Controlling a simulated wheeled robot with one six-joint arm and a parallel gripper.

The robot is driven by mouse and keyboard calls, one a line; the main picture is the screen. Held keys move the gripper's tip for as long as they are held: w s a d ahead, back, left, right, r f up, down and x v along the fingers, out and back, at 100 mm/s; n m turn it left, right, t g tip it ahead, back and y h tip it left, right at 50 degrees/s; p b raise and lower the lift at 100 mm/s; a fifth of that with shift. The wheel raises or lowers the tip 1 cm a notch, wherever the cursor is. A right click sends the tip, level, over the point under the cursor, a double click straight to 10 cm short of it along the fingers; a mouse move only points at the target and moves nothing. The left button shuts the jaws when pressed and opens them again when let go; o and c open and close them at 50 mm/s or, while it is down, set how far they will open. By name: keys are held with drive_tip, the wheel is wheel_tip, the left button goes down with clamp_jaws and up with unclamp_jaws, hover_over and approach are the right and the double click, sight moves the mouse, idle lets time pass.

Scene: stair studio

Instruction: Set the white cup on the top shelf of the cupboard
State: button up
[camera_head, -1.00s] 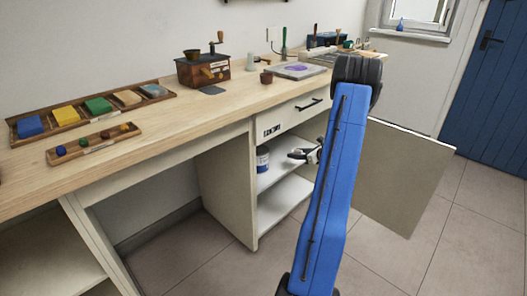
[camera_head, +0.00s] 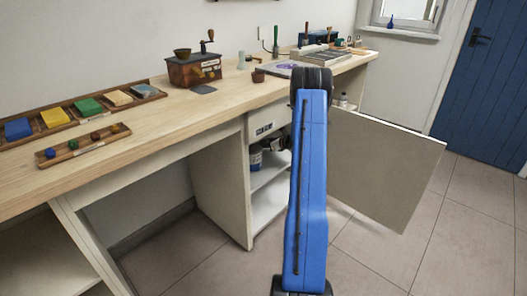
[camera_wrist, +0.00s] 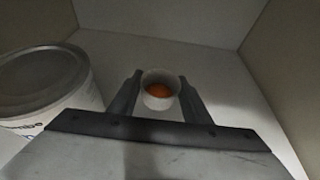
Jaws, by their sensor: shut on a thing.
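The white cup (camera_wrist: 161,92) is between the fingertips of my gripper (camera_wrist: 160,95) in the wrist view, upright, with something orange inside. My gripper is shut on it. The cup is inside the open cupboard, over the top shelf (camera_wrist: 215,75); I cannot tell whether its base touches the shelf. In the head view my gripper (camera_head: 276,144) reaches into the cupboard's upper opening, under the drawer, and the cup is not clearly visible. The top shelf (camera_head: 268,177) also shows there, partly behind my arm.
A large pale tin (camera_wrist: 45,85) stands close left of my gripper; it also shows in the head view (camera_head: 255,158). The cupboard door (camera_head: 385,170) is swung open to the right. The shelf behind and right of the cup is clear. The workbench (camera_head: 190,118) is above.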

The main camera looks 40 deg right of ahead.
sight(264, 154)
drive_tip(key=shift+w+a+f, duration=0.1)
drive_tip(key=shift+w+f, duration=0.05)
drive_tip(key=shift+f, duration=1.05)
drive_tip(key=shift+w+f, duration=0.1)
drive_tip(key=shift+f, duration=1.1)
drive_tip(key=shift+f, duration=0.15)
drive_tip(key=o, duration=1.1)
drive_tip(key=shift+o, duration=0.2)
drive_tip(key=shift+s+r, duration=0.15)
drive_tip(key=shift+r, duration=0.1)
drive_tip(key=v, duration=1.1)
drive_tip(key=shift+s, duration=0.35)
